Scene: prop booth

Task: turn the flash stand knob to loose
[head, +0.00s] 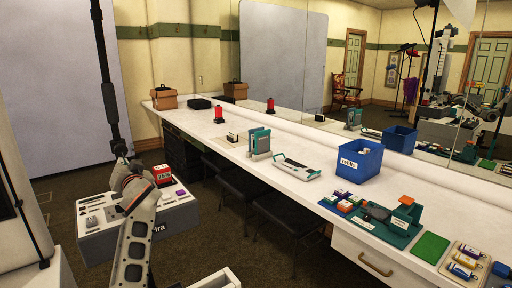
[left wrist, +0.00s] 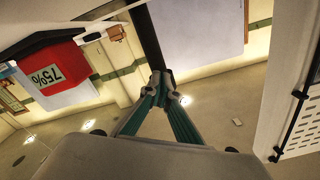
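The flash stand shows as a black upright pole (head: 105,75) at the left in the head view, and as a dark pole (left wrist: 147,30) at the top middle of the left wrist view. My left gripper (head: 121,160) is at the lower part of this pole. In the left wrist view its two teal fingers (left wrist: 162,82) come together with their tips at the pole's end, closed on a small dark part there that looks like the knob. The tips hide most of the knob, so its setting cannot be read. My right gripper is in neither view.
A grey case (head: 97,245) with small items stands below my left arm, with a red block marked 75% (head: 162,173) close by. A long white counter (head: 240,150) carries a blue bin (head: 357,162) and several props. Dark stools (head: 285,212) stand under it. A mirror lines the back.

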